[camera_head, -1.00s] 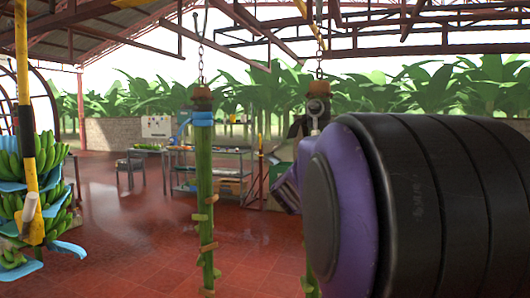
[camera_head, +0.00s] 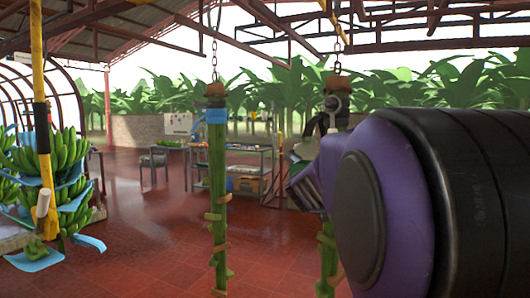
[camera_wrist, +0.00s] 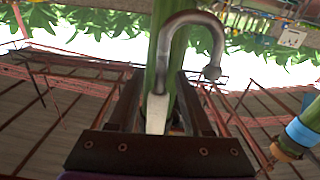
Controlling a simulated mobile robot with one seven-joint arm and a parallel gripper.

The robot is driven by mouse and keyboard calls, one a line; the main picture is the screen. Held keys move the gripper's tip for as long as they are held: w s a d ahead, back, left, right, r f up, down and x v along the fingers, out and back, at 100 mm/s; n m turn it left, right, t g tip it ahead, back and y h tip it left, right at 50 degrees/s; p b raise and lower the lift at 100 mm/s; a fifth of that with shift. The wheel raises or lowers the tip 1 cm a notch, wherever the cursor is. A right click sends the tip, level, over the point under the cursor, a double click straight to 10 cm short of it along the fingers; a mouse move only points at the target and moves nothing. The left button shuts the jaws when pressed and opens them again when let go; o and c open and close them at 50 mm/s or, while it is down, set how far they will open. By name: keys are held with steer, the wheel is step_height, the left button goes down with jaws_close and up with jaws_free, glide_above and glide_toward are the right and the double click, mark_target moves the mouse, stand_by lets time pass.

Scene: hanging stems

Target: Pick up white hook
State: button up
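The white hook (camera_wrist: 157,112) is in the wrist view, with a pale lower shank and a curved grey metal top ending in a ball tip. It stands upright in front of a green hanging stem. My gripper (camera_wrist: 158,82) has its two dark fingers apart, one on each side of the shank, with gaps still visible. In the head view the hook (camera_head: 333,103) shows small near the top of the right stem (camera_head: 327,245). My gripper (camera_head: 308,180) is beside that stem there, partly hidden by my purple and black arm.
Another green stem (camera_head: 218,180) with a blue band hangs from a chain left of centre. A banana bunch (camera_head: 62,165) with blue sheets hangs at the left by a yellow and black post (camera_head: 40,120). Tables stand behind. Red floor (camera_head: 150,240) between is clear.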

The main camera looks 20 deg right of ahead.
jaws_close()
stand_by(1.3)
